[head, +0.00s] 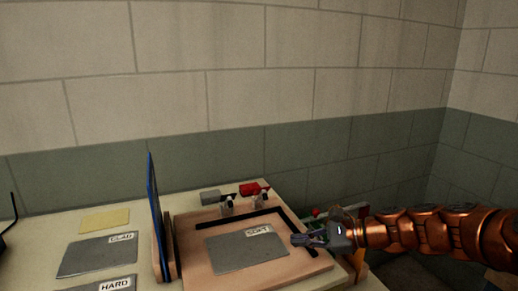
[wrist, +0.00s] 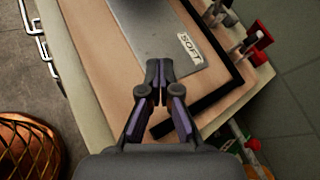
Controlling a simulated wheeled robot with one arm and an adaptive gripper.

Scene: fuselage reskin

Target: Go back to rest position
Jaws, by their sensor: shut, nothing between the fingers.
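My gripper (head: 296,239) is shut and empty at the end of my copper-coloured arm, which reaches in from the right. In the wrist view my gripper (wrist: 155,95) hangs over the wooden board, close to the near end of a grey metal sheet labelled SOFT (head: 247,249). That sheet (wrist: 150,35) lies flat on the wooden board (head: 195,260) beside a black L-shaped strip (head: 285,231). I cannot tell the exact height of the fingertips above the board.
Sheets labelled CLAD (head: 95,256) and HARD (head: 105,286) lie on the table at left, near a yellow sheet (head: 104,219). A blue panel (head: 154,215) stands upright beside the board. Red and grey clamps (head: 250,189) stand at the board's back edge. Grey floor (wrist: 290,90) is clear.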

